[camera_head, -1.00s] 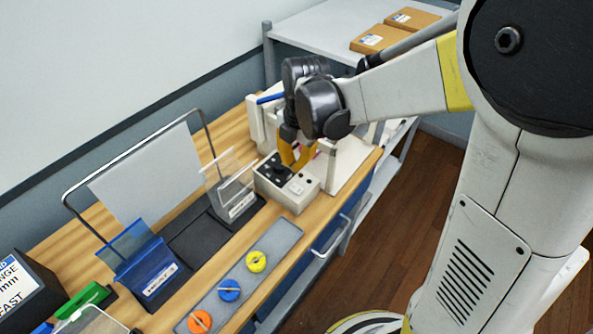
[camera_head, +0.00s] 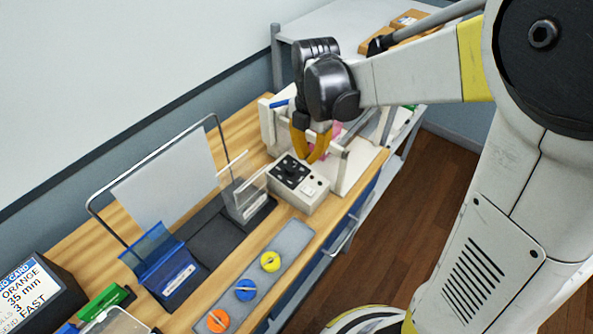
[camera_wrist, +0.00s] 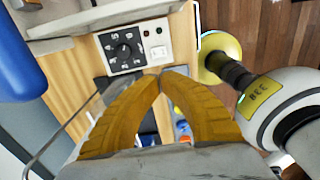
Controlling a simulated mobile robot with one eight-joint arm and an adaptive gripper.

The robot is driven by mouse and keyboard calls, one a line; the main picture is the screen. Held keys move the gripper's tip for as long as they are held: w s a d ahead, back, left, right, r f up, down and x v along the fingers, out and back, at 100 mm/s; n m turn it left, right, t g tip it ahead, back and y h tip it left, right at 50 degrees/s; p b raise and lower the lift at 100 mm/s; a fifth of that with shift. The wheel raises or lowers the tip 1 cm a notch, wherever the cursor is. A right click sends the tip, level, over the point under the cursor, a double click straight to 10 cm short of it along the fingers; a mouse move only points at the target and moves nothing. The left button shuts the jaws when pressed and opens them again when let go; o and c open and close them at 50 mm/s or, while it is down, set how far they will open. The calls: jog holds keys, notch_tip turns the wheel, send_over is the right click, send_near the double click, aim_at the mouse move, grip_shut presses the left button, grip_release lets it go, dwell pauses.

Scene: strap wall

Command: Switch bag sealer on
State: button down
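The bag sealer is a white machine (camera_head: 357,172) at the far right end of the wooden bench. Its control box (camera_head: 312,198) faces the front, with a black dial (camera_head: 292,170) and small switches on top. Which way the switch is set cannot be told.
A blue handle (camera_wrist: 20,55) is close to the gripper at left. A clear-plate stand (camera_head: 243,201), blue holder (camera_head: 162,264) and grey strip (camera_head: 290,243) with orange, blue and yellow discs are nearby. Shelves with boxes stand behind.

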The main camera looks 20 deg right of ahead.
jog(key=b, duration=0.4)
send_near(308, 192)
notch_tip(308, 192, down, 8)
jog(key=shift+f, duration=0.1)
dwell(0.3)
